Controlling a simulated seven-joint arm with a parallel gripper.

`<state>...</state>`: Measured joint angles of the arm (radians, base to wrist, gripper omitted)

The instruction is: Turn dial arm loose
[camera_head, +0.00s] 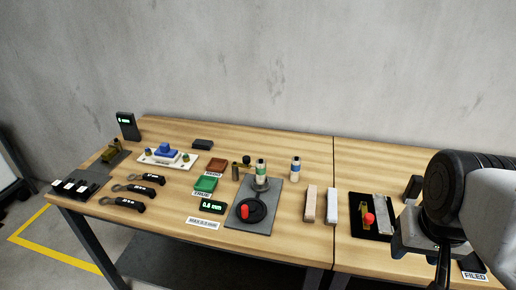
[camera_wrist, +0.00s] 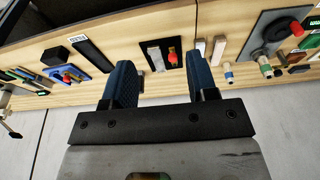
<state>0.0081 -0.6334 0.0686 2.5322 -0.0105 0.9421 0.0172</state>
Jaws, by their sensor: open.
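A white-and-green vial (camera_head: 261,170) stands upright at the plate's back. In the wrist view the dial (camera_wrist: 280,33) and its red handle (camera_wrist: 297,27) show at the upper right. My gripper (camera_wrist: 163,68) is open, with nothing between its blue fingers. It is well apart from the dial, on the right side of the head view, where my arm hides its fingers.
A black tray (camera_head: 354,231) with a red knob (camera_head: 369,219) lies right of the dial. Two pale bars (camera_head: 311,204) lie between. A readout (camera_head: 212,206) and a green tray (camera_head: 205,184) are left of the plate. Another vial (camera_head: 295,169) stands behind.

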